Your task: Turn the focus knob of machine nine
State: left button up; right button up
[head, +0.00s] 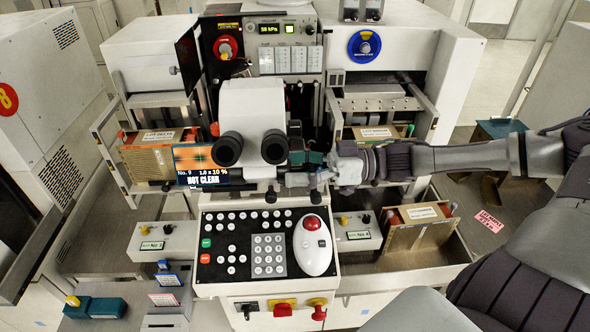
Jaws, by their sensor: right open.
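Machine nine is in the middle of the head view, with a white microscope head (250,103) and two black eyepieces (251,149). Its small screen (208,165) reads "No. 9" and "NOT CLEAR", with a blurred orange picture. My right arm reaches in from the right. My right gripper (300,180) is open just right of and below the right eyepiece. A small black knob (271,195) shows below the eyepieces, close to the fingertips. I cannot make out for sure which knob is the focus knob, or whether the fingers touch one. My left gripper is not in view.
A button panel (232,246) with a white mouse-like control (314,246) and red button lies below the gripper. Labelled boxes stand left (159,154) and right (376,146) of the microscope. A tray with another box (413,236) is at the right.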

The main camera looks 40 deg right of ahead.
jog(key=shift+d, duration=0.1)
jog(key=c, duration=1.2)
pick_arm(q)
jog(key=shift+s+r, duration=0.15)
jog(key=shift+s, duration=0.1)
pick_arm(e)
jog(key=shift+o, duration=0.2)
pick_arm(q)
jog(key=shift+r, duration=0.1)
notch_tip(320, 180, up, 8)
jog(key=p, duration=0.8)
pick_arm(e)
jog(key=shift+s+f+n, duration=0.1)
jog(key=shift+s+n, duration=0.05)
jog(key=shift+n, duration=4.05)
jog(key=shift+s+f+n, duration=0.1)
jog(key=shift+s+n, duration=0.05)
jog(key=shift+n, duration=4.05)
